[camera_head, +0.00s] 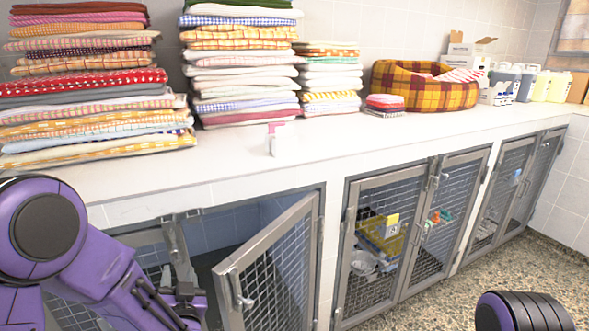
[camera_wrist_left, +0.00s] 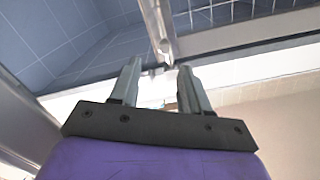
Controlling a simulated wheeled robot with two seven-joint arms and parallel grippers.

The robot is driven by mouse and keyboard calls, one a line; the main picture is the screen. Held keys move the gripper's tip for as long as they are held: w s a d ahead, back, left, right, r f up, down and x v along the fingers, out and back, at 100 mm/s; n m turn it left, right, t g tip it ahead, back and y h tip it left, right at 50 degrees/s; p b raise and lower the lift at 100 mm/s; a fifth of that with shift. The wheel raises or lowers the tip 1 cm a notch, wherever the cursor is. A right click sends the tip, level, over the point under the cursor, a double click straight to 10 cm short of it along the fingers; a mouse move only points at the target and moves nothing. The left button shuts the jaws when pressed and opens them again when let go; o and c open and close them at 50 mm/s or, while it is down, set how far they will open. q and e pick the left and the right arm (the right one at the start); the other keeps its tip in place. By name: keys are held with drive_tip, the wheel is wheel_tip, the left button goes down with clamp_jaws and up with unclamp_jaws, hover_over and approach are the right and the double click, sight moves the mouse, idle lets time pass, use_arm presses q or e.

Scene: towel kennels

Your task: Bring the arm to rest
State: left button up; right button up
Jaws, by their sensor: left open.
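My left arm (camera_head: 90,250), purple with dark joints, comes in from the left in front of the kennels. Its gripper (camera_head: 183,287) is near the open kennel on the left and is small and partly lost against the mesh. In the left wrist view the two grey fingers (camera_wrist_left: 158,72) stand apart with nothing between them. The metal door frame and blue tiled inside of a kennel show beyond the fingers. A rounded purple and black part of mine shows at the bottom right of the head view; no right gripper shows.
A mesh door (camera_head: 272,268) stands swung out close to the left gripper. Closed kennels (camera_head: 375,245) to its right hold several items. The white counter (camera_head: 220,165) above carries towel stacks (camera_head: 240,60), a plaid pet bed (camera_head: 425,88) and bottles. Speckled floor (camera_head: 480,280) is free at right.

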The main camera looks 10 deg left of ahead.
use_arm(q)
drive_tip(key=s+d+f+n+g+h+p, duration=0.1)
drive_tip(key=s+f+n+g+h, duration=0.2)
drive_tip(key=s+f, duration=0.5)
drive_tip(key=s+d+f+n+g+h, duration=0.1)
drive_tip(key=s+f+n+g+h, duration=0.25)
drive_tip(key=f, duration=0.75)
drive_tip(key=s+f+g, duration=0.2)
drive_tip(key=s+f, duration=0.2)
drive_tip(key=s, duration=0.5)
drive_tip(key=s+f+g+y+p, duration=0.1)
drive_tip(key=s+f+g, duration=0.2)
drive_tip(key=s, duration=0.7)
drive_tip(key=shift+a+f+g, duration=0.25)
drive_tip(key=shift+f+g, duration=0.1)
drive_tip(key=shift+f, duration=0.6)
drive_tip(key=shift+m, duration=0.25)
